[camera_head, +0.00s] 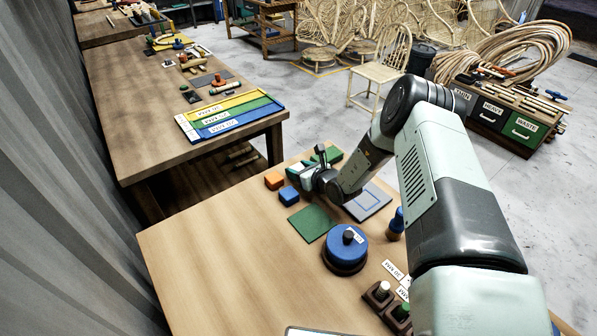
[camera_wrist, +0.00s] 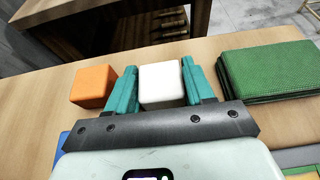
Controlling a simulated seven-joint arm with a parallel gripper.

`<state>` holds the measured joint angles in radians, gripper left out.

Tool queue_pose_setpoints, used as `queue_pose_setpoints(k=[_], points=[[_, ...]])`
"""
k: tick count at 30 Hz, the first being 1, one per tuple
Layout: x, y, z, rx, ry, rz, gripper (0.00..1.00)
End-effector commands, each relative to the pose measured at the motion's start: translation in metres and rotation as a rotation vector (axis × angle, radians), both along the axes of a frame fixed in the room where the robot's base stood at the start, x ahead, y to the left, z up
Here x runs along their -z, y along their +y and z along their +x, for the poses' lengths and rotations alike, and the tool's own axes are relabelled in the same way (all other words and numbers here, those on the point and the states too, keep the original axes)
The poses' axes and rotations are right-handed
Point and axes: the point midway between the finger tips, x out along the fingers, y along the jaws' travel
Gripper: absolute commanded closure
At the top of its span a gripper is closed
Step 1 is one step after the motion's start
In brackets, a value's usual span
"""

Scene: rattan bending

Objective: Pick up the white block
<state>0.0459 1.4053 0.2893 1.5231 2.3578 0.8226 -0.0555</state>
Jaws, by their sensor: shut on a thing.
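The white block (camera_wrist: 161,83) sits between the two teal fingers of my gripper (camera_wrist: 161,92) in the wrist view. The fingers touch or nearly touch its left and right sides, and the gripper is shut on it. The wrist view does not clearly show whether the block is lifted off the wood table.
An orange block (camera_wrist: 94,86) is just left of the fingers; a blue block (camera_head: 289,195) is near it. A green textured pad (camera_wrist: 270,68) lies to the right. A green square (camera_head: 311,223), a grey board (camera_head: 368,201) and a blue round object (camera_head: 345,245) are nearer. The table's left front is clear.

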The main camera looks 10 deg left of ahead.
Motion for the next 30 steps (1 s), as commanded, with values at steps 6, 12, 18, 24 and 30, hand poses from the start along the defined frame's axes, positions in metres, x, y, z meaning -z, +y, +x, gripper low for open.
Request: queue_pose_setpoints(k=[6, 12, 18, 24, 30], points=[[-0.012, 0.0, 0.001, 0.001, -0.002, 0.0, 0.77], [-0.052, 0.0, 0.001, 0.0, -0.004, 0.001, 0.77], [-0.086, 0.0, 0.001, -0.001, -0.002, -0.001, 0.77], [-0.108, -0.015, 0.006, -0.035, -0.004, -0.001, 0.77], [-0.12, -0.056, 0.01, -0.145, -0.003, -0.003, 0.77]])
